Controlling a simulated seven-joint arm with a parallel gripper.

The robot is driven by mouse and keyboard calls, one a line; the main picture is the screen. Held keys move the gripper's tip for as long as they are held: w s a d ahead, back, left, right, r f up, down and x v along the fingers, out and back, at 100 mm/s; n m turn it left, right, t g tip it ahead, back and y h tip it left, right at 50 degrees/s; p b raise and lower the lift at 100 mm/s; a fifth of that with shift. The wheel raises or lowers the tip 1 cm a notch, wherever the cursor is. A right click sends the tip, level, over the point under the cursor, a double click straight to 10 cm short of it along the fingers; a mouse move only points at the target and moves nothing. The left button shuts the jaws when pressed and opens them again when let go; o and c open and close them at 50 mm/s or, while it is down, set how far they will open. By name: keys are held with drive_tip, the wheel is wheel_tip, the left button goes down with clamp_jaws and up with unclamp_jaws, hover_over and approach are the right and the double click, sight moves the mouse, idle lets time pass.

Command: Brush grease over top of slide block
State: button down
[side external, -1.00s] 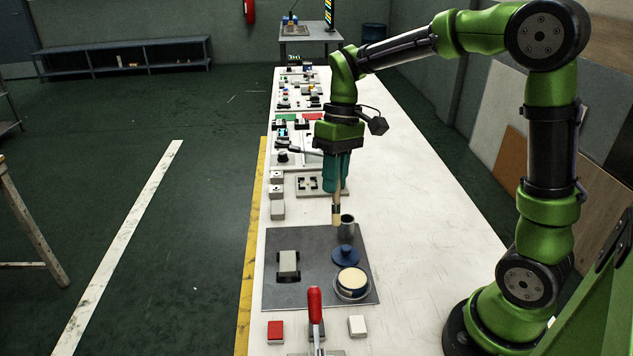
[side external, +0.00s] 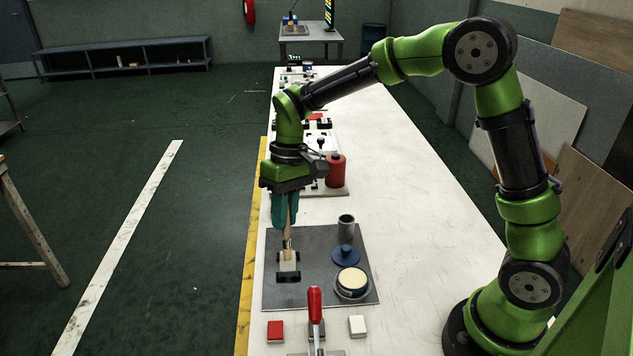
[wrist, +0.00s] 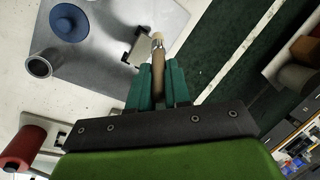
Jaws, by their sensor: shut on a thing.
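My gripper (side external: 285,222) is shut on the handle of a brush (side external: 288,236) that points down with a pale tip. The slide block (side external: 288,262), a light grey block on a dark rail, sits on the left of a grey plate (side external: 315,295). The brush tip is at the far end of the block's top; I cannot tell whether it touches. In the wrist view, my gripper (wrist: 158,92) holds the brush (wrist: 158,62), its tip beside the block (wrist: 137,46). An open grease tin (side external: 351,282) with cream grease stands at the plate's right.
A blue lid (side external: 346,257) and a grey cup (side external: 346,225) stand on the plate right of the block. A red canister (side external: 336,171) stands behind. A red-handled clamp (side external: 315,306) rises in front. The table's right side (side external: 430,220) is clear.

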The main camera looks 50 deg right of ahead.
wheel_tip(320, 180, down, 3)
drive_tip(key=shift+f, duration=0.15)
drive_tip(key=shift+w+d+f, duration=0.25)
drive_tip(key=shift+d+f, duration=0.05)
drive_tip(key=shift+f, duration=0.3)
drive_tip(key=shift+w+d, duration=2.4)
drive_tip(key=shift+w, duration=0.1)
drive_tip(key=shift+s+a, duration=2.7)
drive_tip(key=shift+s, duration=0.05)
drive_tip(key=shift+w+a+f, duration=0.1)
drive_tip(key=shift+w+a, duration=0.15)
drive_tip(key=shift+a, duration=0.05)
drive_tip(key=shift+w+d, duration=2.7)
drive_tip(key=shift+d, duration=0.15)
drive_tip(key=shift+s+a, duration=2.55)
drive_tip(key=shift+s+a+r, duration=0.1)
drive_tip(key=shift+r, duration=1.95)
drive_tip(key=shift+s+a+r, duration=0.1)
drive_tip(key=shift+r, duration=1.95)
